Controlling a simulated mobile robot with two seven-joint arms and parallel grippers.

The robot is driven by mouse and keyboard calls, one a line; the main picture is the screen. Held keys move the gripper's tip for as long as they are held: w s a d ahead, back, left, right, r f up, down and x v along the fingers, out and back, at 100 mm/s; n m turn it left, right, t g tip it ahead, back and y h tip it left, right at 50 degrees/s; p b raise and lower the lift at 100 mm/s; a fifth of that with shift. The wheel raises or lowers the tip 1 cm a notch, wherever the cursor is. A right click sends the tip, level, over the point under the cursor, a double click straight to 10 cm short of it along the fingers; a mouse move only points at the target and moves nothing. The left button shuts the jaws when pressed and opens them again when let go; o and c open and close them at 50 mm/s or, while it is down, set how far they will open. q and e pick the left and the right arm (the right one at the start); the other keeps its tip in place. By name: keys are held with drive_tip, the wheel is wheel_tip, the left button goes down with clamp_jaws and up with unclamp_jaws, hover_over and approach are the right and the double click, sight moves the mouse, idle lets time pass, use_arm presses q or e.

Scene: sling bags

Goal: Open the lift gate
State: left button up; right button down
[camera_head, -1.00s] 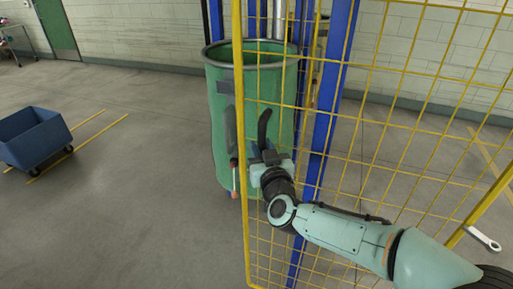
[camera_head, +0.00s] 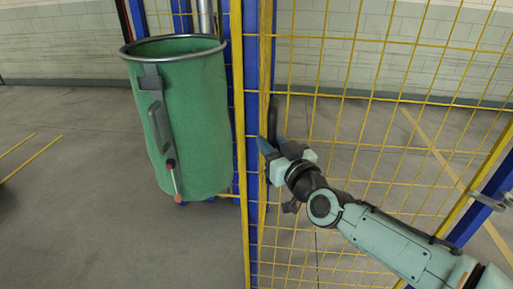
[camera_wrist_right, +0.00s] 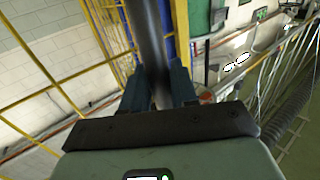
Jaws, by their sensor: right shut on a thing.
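The lift gate is a yellow wire-mesh panel (camera_head: 375,95) that fills the right half of the head view. Its upright left edge stands in front of a blue post. A dark upright bar, the gate's handle, (camera_head: 273,118) is near that edge. My right gripper (camera_head: 268,147) is at the bar, and its arm comes in from the lower right. In the right wrist view, the dark handle (camera_wrist_right: 147,40) runs between the two fingers, and the gripper is shut on it. The fingertips are partly hidden in the head view. My left gripper is not in view.
A tall green bin (camera_head: 195,115) with a metal rim stands left of the gate edge. A grey handle and a red-ended rod are on its side. A pale block wall (camera_head: 60,45) is behind.

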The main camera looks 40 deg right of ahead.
drive_tip(key=shift+s+d, duration=0.1)
drive_tip(key=c, duration=1)
unclamp_jaws()
drive_tip(key=v, duration=1.3)
drive_tip(key=shift+s, duration=0.2)
drive_tip(key=shift+w, duration=0.1)
